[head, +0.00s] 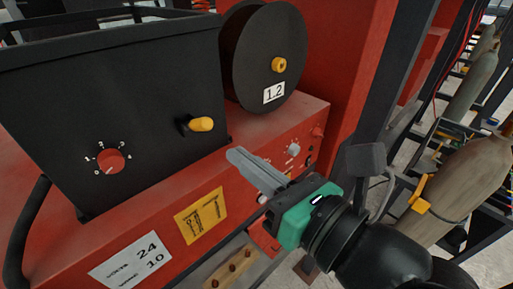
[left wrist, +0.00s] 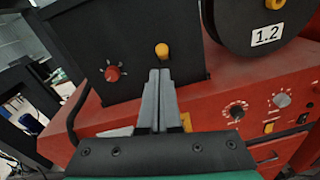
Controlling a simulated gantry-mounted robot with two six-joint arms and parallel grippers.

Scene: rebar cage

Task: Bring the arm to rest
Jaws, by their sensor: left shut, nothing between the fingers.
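My left gripper (head: 236,154) is shut and empty, in front of the red machine (head: 330,70). In the left wrist view its two grey fingers (left wrist: 160,74) lie together and point at the black box (left wrist: 110,50). The tips appear just below the yellow knob (left wrist: 162,50) there. In the head view the same yellow knob (head: 202,124) is up and left of the fingertips, with a gap between in the picture. I cannot tell how far the tips are from the box. My right gripper is not in view.
The black box has a red dial (head: 110,161). A black spool (head: 262,60) marked 1.2 stands beside it. White knobs (head: 293,149) sit on the machine's front panel, close to the gripper.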

